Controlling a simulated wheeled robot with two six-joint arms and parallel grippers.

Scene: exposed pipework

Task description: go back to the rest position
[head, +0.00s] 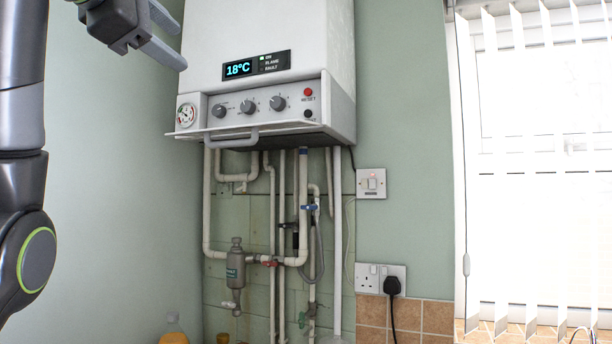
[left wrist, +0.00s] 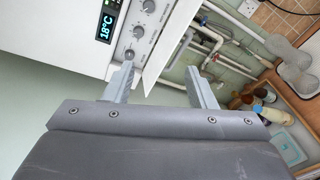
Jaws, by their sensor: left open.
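My left gripper (head: 165,38) is at the top left of the head view, raised to the left of the white boiler (head: 270,30). It is open and empty, and its fingers show apart in the left wrist view (left wrist: 160,88). The boiler has a display reading 18°C (head: 238,69), several grey knobs and a gauge (head: 186,115). Its front flap (head: 225,133) with a grey handle (head: 236,141) is tilted out. My left arm (head: 20,150) stands along the left edge. My right gripper is not in view.
White pipes (head: 207,190) with valves and a grey filter (head: 235,270) run below the boiler. A socket with a black plug (head: 391,286) is on the wall. Blinds (head: 540,150) cover the window at right. Bottles (left wrist: 245,100) stand low down. The left wall is bare.

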